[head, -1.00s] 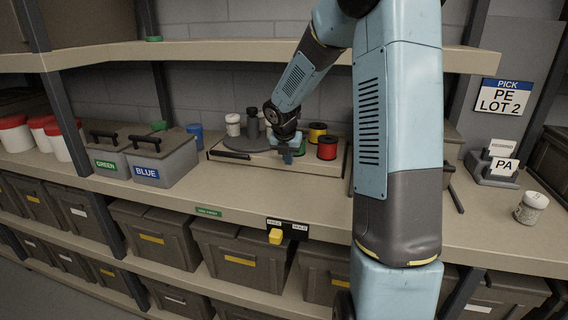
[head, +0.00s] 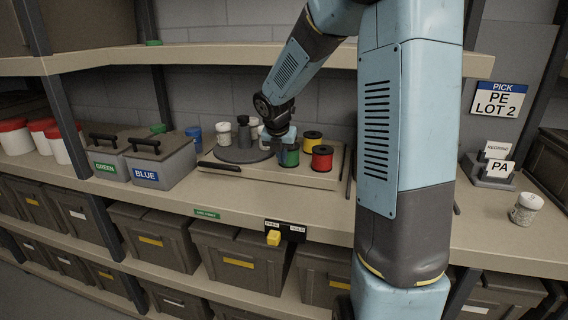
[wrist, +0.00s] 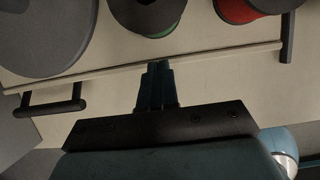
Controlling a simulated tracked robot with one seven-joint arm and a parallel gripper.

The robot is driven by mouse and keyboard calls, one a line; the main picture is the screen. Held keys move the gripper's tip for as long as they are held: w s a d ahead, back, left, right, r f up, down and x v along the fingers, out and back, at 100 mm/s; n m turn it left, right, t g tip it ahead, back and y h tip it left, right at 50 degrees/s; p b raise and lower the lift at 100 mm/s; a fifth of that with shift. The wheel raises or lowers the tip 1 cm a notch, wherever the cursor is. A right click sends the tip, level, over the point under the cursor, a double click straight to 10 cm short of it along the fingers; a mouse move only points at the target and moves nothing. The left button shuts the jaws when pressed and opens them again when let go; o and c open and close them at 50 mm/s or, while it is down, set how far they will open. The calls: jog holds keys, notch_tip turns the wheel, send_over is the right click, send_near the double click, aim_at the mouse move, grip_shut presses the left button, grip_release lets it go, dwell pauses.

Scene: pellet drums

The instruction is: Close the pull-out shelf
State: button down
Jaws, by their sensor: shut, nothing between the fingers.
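The pull-out shelf (head: 318,184) is a low beige board on the bench. It carries a grey turntable with small jars, a green spool and a red spool. My gripper (wrist: 160,66) is shut and empty.
Left of the shelf stand grey lidded boxes (head: 162,160) and a blue pot (head: 193,132). The red spool (head: 321,158) and green spool (head: 290,158) sit close to my gripper. An upper shelf board (head: 220,54) hangs above. Card holder (head: 488,170) and jar (head: 525,208) stand at right.

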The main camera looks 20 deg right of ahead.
jog(key=v, duration=0.5)
jog(key=s+d, duration=0.3)
jog(key=s, duration=0.8)
jog(key=x, duration=1)
jog(key=shift+s+a, duration=0.1)
jog(key=shift+a, duration=0.15)
jog(key=shift+w+d+r, duration=0.1)
jog(key=shift+w+d, duration=0.65)
jog(key=shift+w, duration=0.25)
jog(key=shift+w+d, duration=0.45)
jog(key=shift+w, duration=0.1)
